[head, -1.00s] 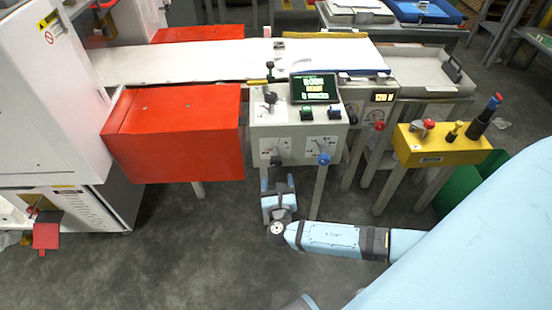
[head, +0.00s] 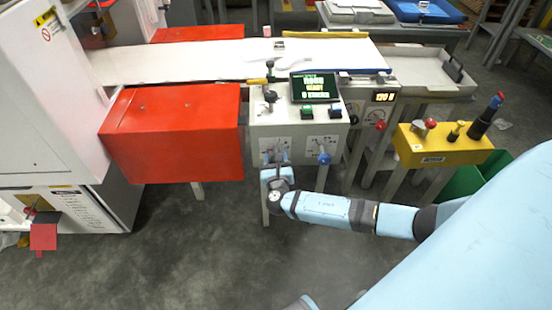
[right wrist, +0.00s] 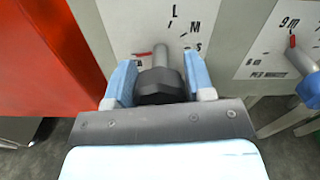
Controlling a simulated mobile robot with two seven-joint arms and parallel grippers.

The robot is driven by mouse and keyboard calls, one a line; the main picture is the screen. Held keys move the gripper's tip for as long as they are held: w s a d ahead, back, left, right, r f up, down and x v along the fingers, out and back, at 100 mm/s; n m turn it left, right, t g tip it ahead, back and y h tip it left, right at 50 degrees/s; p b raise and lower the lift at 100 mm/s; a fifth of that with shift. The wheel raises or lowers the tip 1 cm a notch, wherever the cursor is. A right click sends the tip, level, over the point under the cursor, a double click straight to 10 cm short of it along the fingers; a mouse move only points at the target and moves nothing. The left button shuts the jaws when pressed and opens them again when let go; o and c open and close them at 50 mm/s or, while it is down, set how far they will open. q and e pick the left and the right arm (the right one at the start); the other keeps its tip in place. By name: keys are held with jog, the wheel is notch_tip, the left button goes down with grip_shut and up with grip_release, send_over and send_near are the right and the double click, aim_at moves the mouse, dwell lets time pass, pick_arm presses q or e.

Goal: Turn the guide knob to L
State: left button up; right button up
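The guide knob (right wrist: 162,86) is a dark knob on a grey shaft on the pale front panel, with the letters L, M and S printed around it. A red mark shows at the left of its shaft, away from the L above; the exact pointer setting is hard to tell. My right gripper (right wrist: 160,82) is open, with its blue fingers on either side of the knob and small gaps visible. In the head view my right gripper (head: 274,170) is at the lower left of the control panel (head: 297,130), and its arm comes in from the right. My left gripper is not in view.
A second dial with a blue knob (head: 324,158) sits to the right, marked per minute. A red box (head: 172,135) stands close on the left. A yellow box (head: 440,147) with levers stands at right. A lit screen (head: 314,87) and buttons are on top.

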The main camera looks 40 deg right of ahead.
jog(key=c, duration=0.4)
jog(key=shift+c, duration=0.2)
